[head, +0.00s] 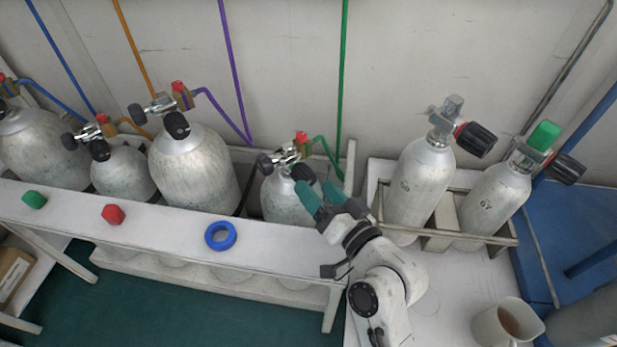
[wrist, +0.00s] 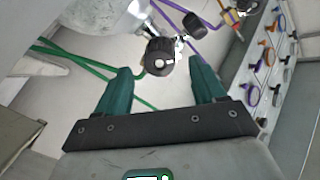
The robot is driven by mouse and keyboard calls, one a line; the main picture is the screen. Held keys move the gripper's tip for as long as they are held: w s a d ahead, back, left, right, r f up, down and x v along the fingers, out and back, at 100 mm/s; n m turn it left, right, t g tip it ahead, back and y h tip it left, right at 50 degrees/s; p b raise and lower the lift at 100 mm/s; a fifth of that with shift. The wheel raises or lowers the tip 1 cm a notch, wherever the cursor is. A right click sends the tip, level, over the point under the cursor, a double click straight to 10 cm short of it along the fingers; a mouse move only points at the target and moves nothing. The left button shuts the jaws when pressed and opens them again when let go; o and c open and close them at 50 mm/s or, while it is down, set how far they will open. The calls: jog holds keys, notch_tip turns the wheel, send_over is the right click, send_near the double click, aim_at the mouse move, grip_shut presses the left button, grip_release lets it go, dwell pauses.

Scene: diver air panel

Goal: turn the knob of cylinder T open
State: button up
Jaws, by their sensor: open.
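The small silver cylinder (head: 282,203) on the green hose stands at the right end of the rack; no letter T is readable on it. Its valve has a black knob (head: 303,173) facing my gripper and another dark knob (head: 264,163) at the left. My gripper (head: 316,192) is close to the near knob, its green fingers open. In the wrist view the black knob (wrist: 160,57) shows between and just beyond the open fingertips, apart from both fingers. The cylinder body (wrist: 100,12) is cut off at the top.
Other cylinders (head: 195,175) stand left in the white rack. Two cylinders (head: 419,185) stand right in a tray. A blue ring (head: 220,236), red cap (head: 113,214) and green cap (head: 34,199) lie on the rack's front ledge. A mug (head: 507,323) stands lower right.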

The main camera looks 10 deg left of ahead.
jog(key=v, duration=0.5)
jog(key=shift+s+d, duration=0.2)
jog(key=shift+s, duration=0.05)
dwell(1.2)
